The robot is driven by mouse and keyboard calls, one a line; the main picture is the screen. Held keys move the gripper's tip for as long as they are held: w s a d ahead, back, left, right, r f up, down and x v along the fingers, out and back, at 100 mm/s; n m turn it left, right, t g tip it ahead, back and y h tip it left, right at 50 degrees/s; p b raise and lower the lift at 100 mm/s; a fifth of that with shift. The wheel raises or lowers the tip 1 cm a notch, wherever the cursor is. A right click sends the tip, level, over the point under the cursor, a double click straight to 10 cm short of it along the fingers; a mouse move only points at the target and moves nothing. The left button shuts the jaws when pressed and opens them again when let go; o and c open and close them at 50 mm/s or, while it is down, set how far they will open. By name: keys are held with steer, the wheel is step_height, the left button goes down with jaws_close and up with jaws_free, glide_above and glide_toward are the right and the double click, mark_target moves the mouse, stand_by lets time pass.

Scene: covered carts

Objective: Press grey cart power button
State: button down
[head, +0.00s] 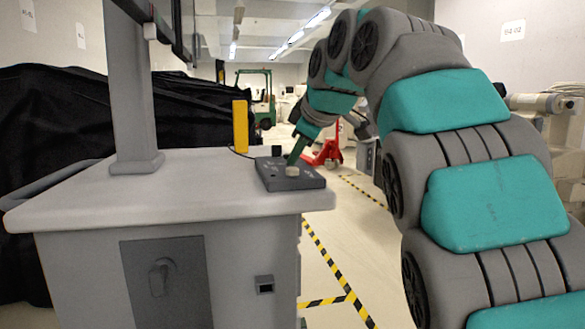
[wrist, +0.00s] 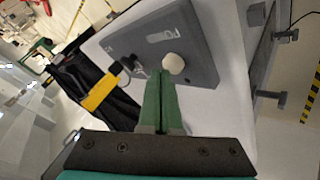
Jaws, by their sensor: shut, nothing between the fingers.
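The grey cart (head: 180,200) stands in front of me, with a light top. A dark grey control panel (head: 291,183) sits at the right end of its top and also shows in the wrist view (wrist: 205,37). A round whitish button (head: 292,171) stands up from the panel; in the wrist view the button (wrist: 174,63) is just beyond my fingertips. My gripper (head: 294,160) reaches down over the panel, and its green fingers (wrist: 162,77) are shut together with nothing between them. The fingertips are at or very near the button; I cannot tell whether they touch it.
A yellow upright block (head: 240,126) stands at the back edge of the cart top. A grey post (head: 128,90) rises from the cart's left side. Black covered shapes (head: 75,115) lie behind. A red pallet jack (head: 327,152) and striped floor tape (head: 328,262) are beyond.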

mark_target(296, 172)
steer(key=shift+f, duration=0.15)
stand_by(0.5)
steer(key=shift+f+b, duration=0.35)
steer(key=shift+b, duration=0.25)
steer(key=shift+r, duration=0.5)
steer(key=shift+p, duration=0.3)
step_height(296, 172, up, 6)
steer(key=p, duration=0.4)
